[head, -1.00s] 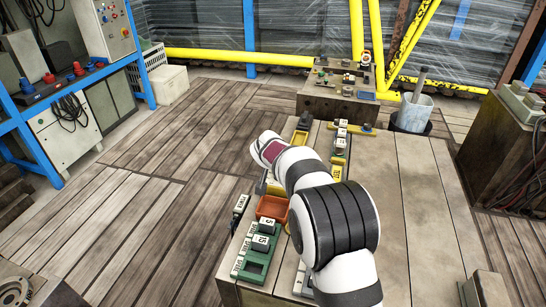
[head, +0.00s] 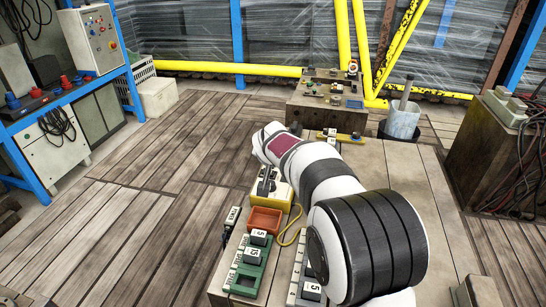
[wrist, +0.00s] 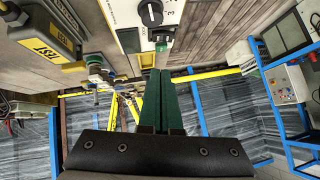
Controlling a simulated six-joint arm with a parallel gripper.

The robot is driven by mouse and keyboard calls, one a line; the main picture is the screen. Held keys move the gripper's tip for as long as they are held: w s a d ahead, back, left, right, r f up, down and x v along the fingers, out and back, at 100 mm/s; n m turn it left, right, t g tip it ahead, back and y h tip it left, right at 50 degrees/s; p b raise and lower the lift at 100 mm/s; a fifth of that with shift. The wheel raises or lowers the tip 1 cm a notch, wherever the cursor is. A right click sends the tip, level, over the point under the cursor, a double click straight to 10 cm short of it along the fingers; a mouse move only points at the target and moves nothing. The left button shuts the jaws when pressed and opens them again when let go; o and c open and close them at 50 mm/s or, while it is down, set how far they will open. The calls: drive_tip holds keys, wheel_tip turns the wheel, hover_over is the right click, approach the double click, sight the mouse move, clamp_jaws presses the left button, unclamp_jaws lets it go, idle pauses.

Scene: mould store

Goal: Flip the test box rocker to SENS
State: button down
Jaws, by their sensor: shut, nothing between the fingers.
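The box with a white panel and yellow edges (head: 280,191) sits on the bench beside the orange tray in the head view. In the wrist view its white panel (wrist: 122,17) carries a black rotary knob (wrist: 150,12) with numbers beside it. A small dark green switch-like part (wrist: 162,46) sits below the knob; I cannot read SENS or tell its tilt. My gripper (wrist: 160,72) has green fingers closed together and empty, with tips just below that part in the picture; contact cannot be told. In the head view my gripper (head: 266,182) appears dark over the box.
An orange tray (head: 252,219), a green holder with numbered blocks (head: 236,280) and a yellow cable (head: 292,240) lie near the box. In the wrist view a dark-and-yellow labelled case (wrist: 45,32) is at upper left. The bench top right of my arm is clear.

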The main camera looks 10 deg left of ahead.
drive_tip(key=v, duration=0.7)
drive_tip(key=shift+d, duration=0.15)
hover_over(263, 170)
drive_tip(key=s+d, duration=0.2)
drive_tip(key=s, duration=0.1)
drive_tip(key=shift+y, duration=0.3)
wheel_tip(263, 170, down, 7)
drive_tip(key=shift+w+d+r, duration=0.1)
drive_tip(key=f, duration=0.1)
drive_tip(key=a+f, duration=0.1)
drive_tip(key=shift+f, duration=0.25)
drive_tip(key=shift+a+f, duration=0.15)
drive_tip(key=shift+f, duration=0.4)
